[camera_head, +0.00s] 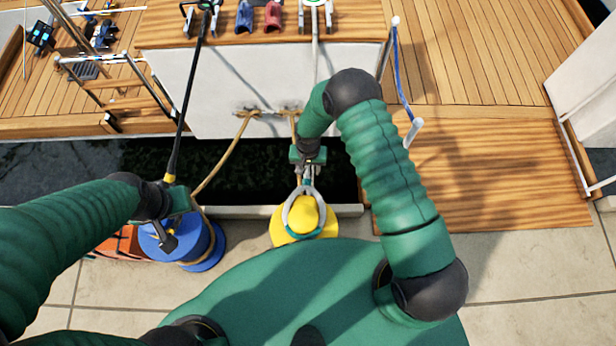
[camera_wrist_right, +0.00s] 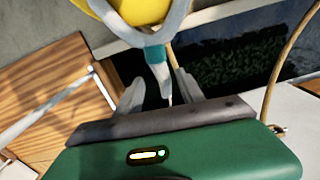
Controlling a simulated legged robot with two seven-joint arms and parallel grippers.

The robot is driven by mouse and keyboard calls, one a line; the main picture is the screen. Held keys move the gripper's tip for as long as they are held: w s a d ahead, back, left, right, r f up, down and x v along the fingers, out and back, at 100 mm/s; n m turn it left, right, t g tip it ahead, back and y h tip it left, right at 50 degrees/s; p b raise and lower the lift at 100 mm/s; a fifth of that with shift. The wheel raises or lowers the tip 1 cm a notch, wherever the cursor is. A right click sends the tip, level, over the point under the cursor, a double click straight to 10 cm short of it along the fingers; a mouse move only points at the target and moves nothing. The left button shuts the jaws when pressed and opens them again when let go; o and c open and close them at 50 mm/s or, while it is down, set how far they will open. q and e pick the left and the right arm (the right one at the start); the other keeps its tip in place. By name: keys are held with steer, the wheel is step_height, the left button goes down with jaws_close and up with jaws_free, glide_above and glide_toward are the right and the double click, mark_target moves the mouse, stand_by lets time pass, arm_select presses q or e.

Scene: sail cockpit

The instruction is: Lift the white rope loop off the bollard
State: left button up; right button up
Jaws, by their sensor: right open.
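The white rope loop (camera_head: 287,213) rings the yellow bollard (camera_head: 304,217) on the quay edge. A teal band marks the loop, and in the right wrist view the loop (camera_wrist_right: 179,22) shows close up, with the yellow bollard (camera_wrist_right: 140,8) inside it. My right gripper (camera_head: 308,177) is above the far side of the bollard, by the loop's tail. In the right wrist view its fingers (camera_wrist_right: 158,92) stand apart, with the loop's white tail between them; contact cannot be told. My left gripper (camera_head: 168,238) is over the blue bollard (camera_head: 210,240); its jaw opening is unclear.
Tan mooring ropes (camera_head: 226,155) run from the white hull (camera_head: 262,80) toward the bollards. Dark water lies between hull and quay. A wooden gangway (camera_head: 480,180) is at right. A black pole with yellow bands (camera_head: 181,125) reaches from the boat to my left wrist.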

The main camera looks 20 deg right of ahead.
steer(key=shift+a+f+b, duration=0.15)
steer(key=shift+f+b, duration=0.15)
steer(key=shift+f, duration=0.55)
steer(key=shift+a+f, duration=0.15)
steer(key=shift+a, duration=0.05)
arm_select(q)
steer(key=shift+a+f, duration=0.45)
steer(key=shift+f, duration=0.4)
steer(key=shift+d, duration=0.1)
arm_select(e)
steer(key=shift+d, duration=0.1)
steer(key=shift+d, duration=0.1)
steer(key=shift+c, duration=1)
steer(key=c, duration=0.5)
jaws_close()
arm_select(q)
steer(key=shift+r, duration=0.1)
